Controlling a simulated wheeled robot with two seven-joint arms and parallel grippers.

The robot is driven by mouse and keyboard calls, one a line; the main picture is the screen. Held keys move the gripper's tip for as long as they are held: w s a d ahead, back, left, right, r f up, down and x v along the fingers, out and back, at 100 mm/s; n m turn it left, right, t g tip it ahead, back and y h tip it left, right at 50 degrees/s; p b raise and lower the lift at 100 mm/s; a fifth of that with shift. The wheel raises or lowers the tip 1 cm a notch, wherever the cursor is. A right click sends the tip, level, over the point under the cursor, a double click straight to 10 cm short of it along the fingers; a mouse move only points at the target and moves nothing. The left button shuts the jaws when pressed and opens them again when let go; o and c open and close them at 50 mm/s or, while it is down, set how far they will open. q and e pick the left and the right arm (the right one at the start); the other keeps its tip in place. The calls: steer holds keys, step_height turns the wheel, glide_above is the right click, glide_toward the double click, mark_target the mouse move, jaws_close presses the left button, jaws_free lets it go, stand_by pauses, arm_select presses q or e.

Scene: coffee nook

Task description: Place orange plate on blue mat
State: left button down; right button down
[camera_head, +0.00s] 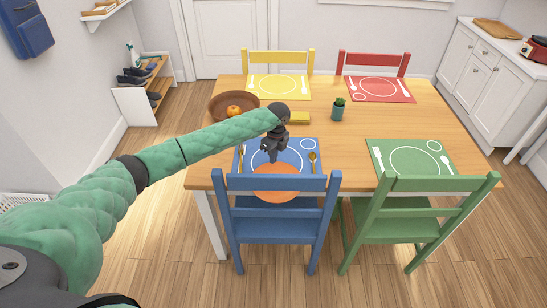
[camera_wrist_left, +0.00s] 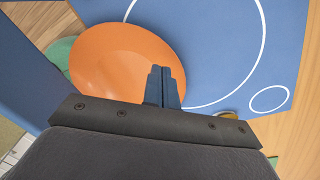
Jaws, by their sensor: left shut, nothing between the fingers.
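The orange plate (camera_head: 273,167) lies at the near side of the blue mat (camera_head: 296,146), overlapping its near part, with the blue chair's back hiding some of it. The plate also shows whole but for a small part in the left wrist view (camera_wrist_left: 118,58), off-centre from the mat's white circle. I cannot tell whether it rests flat or tilts at the table edge. My left gripper (camera_head: 272,156) is shut and empty, above the mat beside the plate's far edge. In the left wrist view its fingertips (camera_wrist_left: 163,72) overlap the plate's right rim. My right gripper is not in view.
The blue chair (camera_head: 275,225) stands close in front of the mat. A gold fork (camera_head: 241,158) and spoon (camera_head: 313,161) lie at its sides. A brown bowl (camera_head: 217,107) and a potted plant (camera_head: 338,110) stand farther back. The green mat (camera_head: 430,158) lies right.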

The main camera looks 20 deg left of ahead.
arm_select(q)
steer(key=shift+s+a+f+m+g, duration=0.15)
steer(key=shift+f+m, duration=0.1)
steer(key=shift+m, duration=0.15)
steer(key=shift+a+f+m+g, duration=0.15)
steer(key=shift+f+m, duration=0.1)
steer(key=shift+m, duration=0.15)
steer(key=shift+s+d+f+m+h, duration=0.15)
steer(key=shift+m+h, duration=0.25)
steer(key=shift+m, duration=0.3)
steer(key=shift+s+d+m+g, duration=0.15)
steer(key=shift+m+g, duration=0.15)
steer(key=shift+m, duration=0.4)
steer(key=m, duration=0.2)
steer(key=shift+s+d+m+h, duration=0.2)
steer(key=shift+m+h, duration=0.1)
steer(key=shift+m, duration=1.3)
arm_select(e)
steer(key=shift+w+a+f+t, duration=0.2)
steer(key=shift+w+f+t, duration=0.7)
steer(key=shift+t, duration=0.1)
